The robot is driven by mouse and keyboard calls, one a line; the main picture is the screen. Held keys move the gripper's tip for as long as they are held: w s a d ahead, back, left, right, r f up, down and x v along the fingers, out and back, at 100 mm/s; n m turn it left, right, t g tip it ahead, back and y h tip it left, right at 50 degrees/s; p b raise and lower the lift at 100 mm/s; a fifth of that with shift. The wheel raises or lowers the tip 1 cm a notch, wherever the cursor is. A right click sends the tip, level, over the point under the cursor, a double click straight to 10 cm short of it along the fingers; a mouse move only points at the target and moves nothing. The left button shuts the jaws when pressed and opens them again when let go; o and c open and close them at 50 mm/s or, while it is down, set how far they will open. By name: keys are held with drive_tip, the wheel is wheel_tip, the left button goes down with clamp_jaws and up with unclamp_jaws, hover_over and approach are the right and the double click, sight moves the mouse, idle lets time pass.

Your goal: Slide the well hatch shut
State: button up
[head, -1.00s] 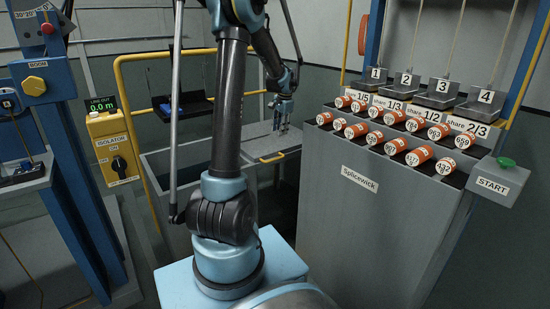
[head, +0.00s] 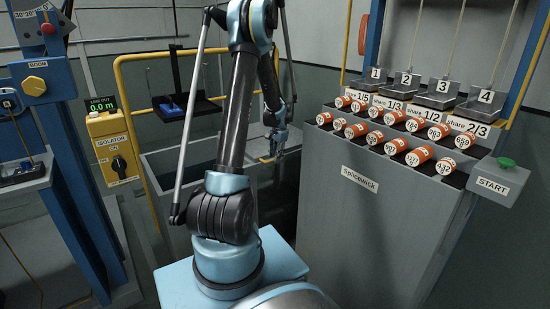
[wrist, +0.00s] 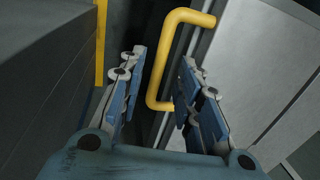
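The well hatch is a pale grey panel (wrist: 255,65) at the right of the wrist view. A yellow U-shaped handle (wrist: 164,60) stands at its edge; it also shows small in the head view (head: 266,160). My gripper (wrist: 160,58) is open, with one finger on each side of the handle's bar. A gap shows between the bar and the left finger; I cannot tell whether the right finger touches. In the head view my gripper (head: 276,150) is down at the handle. The well (head: 182,162) is open left of my arm, which hides part of it and of the hatch.
A yellow rail (head: 120,90) runs behind and left of the well. The Splicewick console (head: 350,215), with several orange cylinders and a green START button (head: 505,162), stands close on the right. A yellow isolator box (head: 113,150) stands at the left.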

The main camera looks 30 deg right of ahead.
drive_tip(key=shift+w+f, duration=0.1)
drive_tip(key=shift+f, duration=0.45)
drive_tip(key=shift+c, duration=0.5)
clamp_jaws()
